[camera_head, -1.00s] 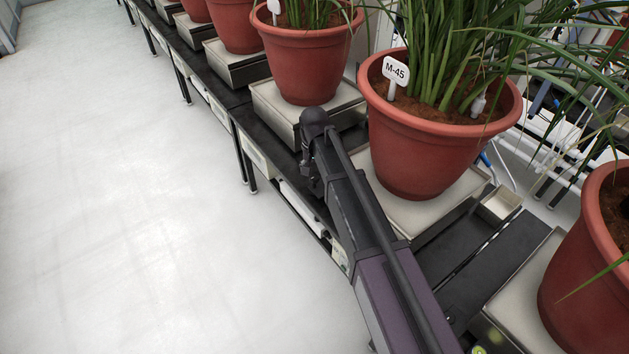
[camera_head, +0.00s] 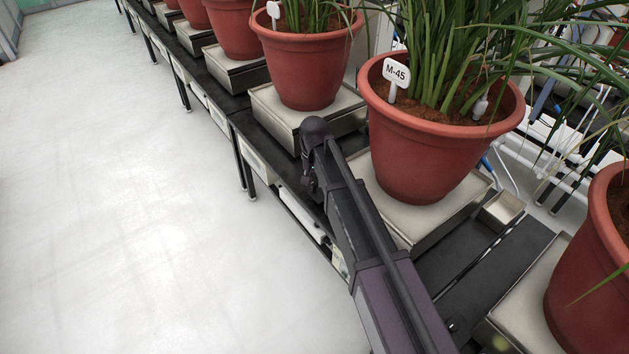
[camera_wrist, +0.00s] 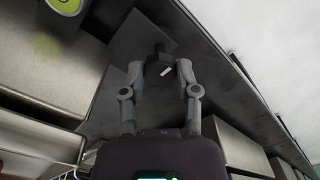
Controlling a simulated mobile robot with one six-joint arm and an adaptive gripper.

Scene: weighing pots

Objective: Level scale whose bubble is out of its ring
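In the wrist view a round yellow-green bubble level (camera_wrist: 64,4) sits at the top left, cut by the frame edge, so its bubble's place cannot be told. A dark foot or knob (camera_wrist: 160,66) with a white mark hangs under a dark plate. My gripper (camera_wrist: 160,72) has its two fingers on either side of this knob. Whether they touch it is unclear. In the head view my gripper is not seen; my arm crosses the bench edge. A pale scale (camera_head: 540,290) bears a red pot (camera_head: 590,285) at the lower right.
Another scale (camera_head: 400,215) bears the pot tagged M-45 (camera_head: 425,150). A small metal tray (camera_head: 502,210) is beside it. More potted scales line the dark bench (camera_head: 470,260). The pale floor (camera_head: 150,220) at left is clear. Metal boxes (camera_wrist: 240,145) flank my gripper.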

